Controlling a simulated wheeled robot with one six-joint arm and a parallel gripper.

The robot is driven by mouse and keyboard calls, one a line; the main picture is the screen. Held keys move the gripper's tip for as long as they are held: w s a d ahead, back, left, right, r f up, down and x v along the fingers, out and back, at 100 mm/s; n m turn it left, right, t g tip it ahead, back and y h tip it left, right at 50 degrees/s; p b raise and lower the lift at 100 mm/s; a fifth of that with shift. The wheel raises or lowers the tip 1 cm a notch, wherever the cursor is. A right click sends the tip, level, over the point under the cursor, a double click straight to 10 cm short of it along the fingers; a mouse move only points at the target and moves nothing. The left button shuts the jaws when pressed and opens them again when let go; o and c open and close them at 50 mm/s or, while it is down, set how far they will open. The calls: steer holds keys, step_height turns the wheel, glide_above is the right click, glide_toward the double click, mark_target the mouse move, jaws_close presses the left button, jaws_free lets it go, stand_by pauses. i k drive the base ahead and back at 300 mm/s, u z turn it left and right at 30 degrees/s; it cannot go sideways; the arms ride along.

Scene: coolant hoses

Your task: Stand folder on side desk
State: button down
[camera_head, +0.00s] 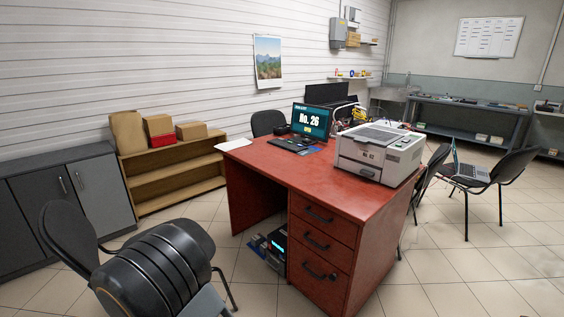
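I cannot make out a folder for certain. Flat dark items (291,144) lie on the red-brown desk (262,160) in front of a lit monitor (310,121) reading "No. 26", too small to identify. A white sheet (234,144) lies at the desk's left corner. Which surface is the side desk is not clear; a long grey workbench (465,104) stands along the back wall at the right.
A printer (380,152) sits on the desk's right side. A black chair (66,236) stands at lower left. Cabinets (100,190) and a wooden shelf (178,180) with boxes line the left wall. A chair (512,166) holding a laptop (472,172) stands right. Tiled floor is open at lower right.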

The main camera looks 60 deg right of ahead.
mark_target(298, 172)
steer(key=z, duration=0.45)
steer(key=k, duration=0.55)
steer(key=z, duration=1.05)
steer(key=i, duration=1.3)
steer(key=u, duration=0.55)
steer(key=i, duration=0.65)
steer(key=u, duration=0.55)
